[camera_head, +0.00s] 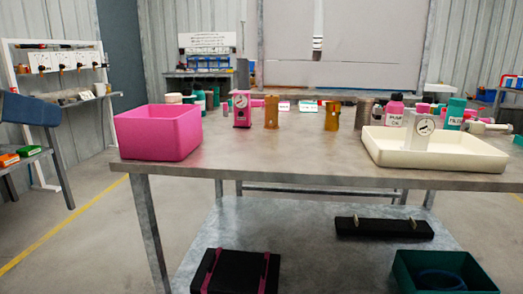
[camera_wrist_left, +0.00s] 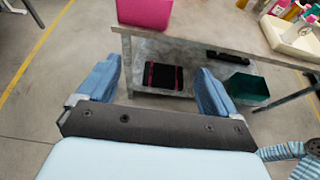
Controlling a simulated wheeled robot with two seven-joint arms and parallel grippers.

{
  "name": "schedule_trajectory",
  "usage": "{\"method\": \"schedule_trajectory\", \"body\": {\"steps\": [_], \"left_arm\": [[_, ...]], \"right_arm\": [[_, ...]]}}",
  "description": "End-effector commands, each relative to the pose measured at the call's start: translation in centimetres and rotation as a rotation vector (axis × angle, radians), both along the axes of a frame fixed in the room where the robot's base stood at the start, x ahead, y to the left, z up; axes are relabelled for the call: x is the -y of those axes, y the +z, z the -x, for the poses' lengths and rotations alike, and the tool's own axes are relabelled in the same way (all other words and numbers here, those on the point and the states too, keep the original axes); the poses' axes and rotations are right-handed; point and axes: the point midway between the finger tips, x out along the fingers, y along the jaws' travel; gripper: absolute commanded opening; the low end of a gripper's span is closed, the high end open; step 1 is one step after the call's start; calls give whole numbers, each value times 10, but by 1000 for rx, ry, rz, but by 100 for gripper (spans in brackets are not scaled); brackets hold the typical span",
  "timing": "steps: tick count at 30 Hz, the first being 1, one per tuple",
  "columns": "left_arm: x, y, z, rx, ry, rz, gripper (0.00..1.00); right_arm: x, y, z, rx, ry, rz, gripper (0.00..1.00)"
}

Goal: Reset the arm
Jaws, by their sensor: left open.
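My left gripper (camera_wrist_left: 158,66) is open and empty in the left wrist view, with its two blue fingers wide apart. It is in the air in front of the workbench, touching nothing. Neither gripper shows in the head view. Ribbed blue parts, which look like my right gripper (camera_wrist_left: 280,152), are cut off at the lower right edge of the left wrist view; their opening cannot be made out.
The grey workbench (camera_head: 290,171) carries a pink bin (camera_head: 160,133) at left and a cream tray (camera_head: 440,155) at right, with bottles and pump parts behind. Its lower shelf (camera_head: 300,235) holds a black case (camera_head: 236,272) and a green bin (camera_head: 445,275). Floor in front is clear.

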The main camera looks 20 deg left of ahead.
Motion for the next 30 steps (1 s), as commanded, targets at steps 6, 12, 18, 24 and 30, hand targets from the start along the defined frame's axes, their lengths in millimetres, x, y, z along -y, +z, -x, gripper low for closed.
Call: {"method": "schedule_trajectory", "body": {"steps": [6, 12, 18, 24, 30], "left_arm": [[-31, -19, -16, -28, -22, -5, 93], [-65, -46, -37, -69, -54, -21, 93], [-108, -98, -75, -146, -116, -57, 93], [-147, -195, -141, -290, -261, -139, 93], [-134, -348, -226, -501, -569, -332, 93]], "right_arm": [[-1, 2, -1, 2, 0, -1, 63], [-1, 5, 0, 2, 2, -1, 63], [-2, 9, 0, 1, 3, -2, 63], [-3, 16, 0, 0, 5, -4, 63], [-5, 24, 1, 0, 8, -6, 63]]}}
